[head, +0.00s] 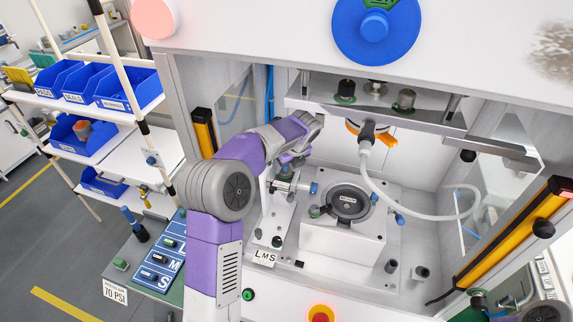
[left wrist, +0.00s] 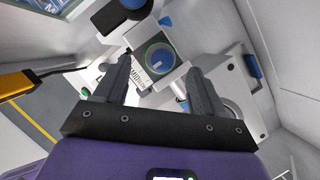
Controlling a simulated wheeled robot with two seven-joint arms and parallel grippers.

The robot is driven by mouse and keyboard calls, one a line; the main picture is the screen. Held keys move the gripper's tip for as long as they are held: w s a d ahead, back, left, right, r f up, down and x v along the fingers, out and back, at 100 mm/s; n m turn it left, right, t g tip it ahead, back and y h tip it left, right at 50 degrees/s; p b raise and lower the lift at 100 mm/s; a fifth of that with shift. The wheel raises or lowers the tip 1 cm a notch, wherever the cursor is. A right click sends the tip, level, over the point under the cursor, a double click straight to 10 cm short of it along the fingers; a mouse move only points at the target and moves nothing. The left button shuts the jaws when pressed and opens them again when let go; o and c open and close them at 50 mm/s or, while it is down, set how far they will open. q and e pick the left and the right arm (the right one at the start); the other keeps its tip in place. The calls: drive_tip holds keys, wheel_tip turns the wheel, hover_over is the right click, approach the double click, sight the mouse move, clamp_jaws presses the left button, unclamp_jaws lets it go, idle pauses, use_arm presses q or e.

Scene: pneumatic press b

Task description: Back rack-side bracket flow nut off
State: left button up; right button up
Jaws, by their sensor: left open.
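My left gripper (head: 292,158) reaches into the press from the left, over the rack-side bracket (head: 284,178), and hides the bracket's upper back part. The bracket carries silver fittings, a blue end (head: 313,188) and a small green-ringed part (head: 271,187). I cannot tell which part is the back flow nut in the head view. In the left wrist view the gripper (left wrist: 160,85) is open and empty. A round grey-blue knob with a green ring (left wrist: 159,58) shows between and beyond its fingers, beside a printed label. I see no contact with it. My right gripper is in neither view.
A white block with a dark round fixture (head: 348,203) stands right of the bracket. A pale hose (head: 385,190) loops from the overhead press head (head: 367,133). Yellow-and-black posts (head: 512,235) flank the opening. A blue S/M/L tray (head: 163,257) lies outside, left.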

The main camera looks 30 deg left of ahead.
sight(287, 167)
use_arm(q)
drive_tip(key=shift+x, duration=1.1)
drive_tip(key=shift+w+a+f, duration=0.1)
drive_tip(key=shift+w+f, duration=0.1)
drive_tip(key=shift+f, duration=0.25)
drive_tip(key=shift+s, duration=0.1)
drive_tip(key=shift+c, duration=0.3)
drive_tip(key=c, duration=1)
drive_tip(key=shift+r, duration=0.1)
